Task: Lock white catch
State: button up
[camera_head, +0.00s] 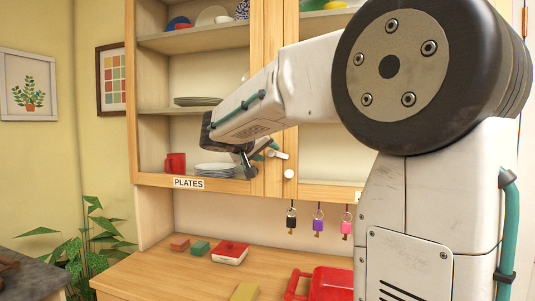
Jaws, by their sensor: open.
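A small white catch (278,154) sits on the wooden cabinet doors where the left and right doors meet. It looks like a short bar, tilted slightly down to the right. A round white knob (289,173) is just below and right of it. My gripper (262,157) is open at the end of my arm, close to the left of the catch, in front of the left glass door. I see nothing between its fingers. I cannot tell whether a finger touches the catch, and its left end may be partly hidden by the gripper.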

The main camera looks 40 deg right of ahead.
jog(key=shift+w+d+f, duration=0.15)
jog(key=shift+d+f, duration=0.05)
jog(key=shift+d, duration=0.5)
grip_shut()
jog(key=shift+a+f+n+g+h, duration=0.1)
jog(key=shift+n+g+h, duration=0.35)
jog(key=shift+n, duration=0.65)
grip_release()
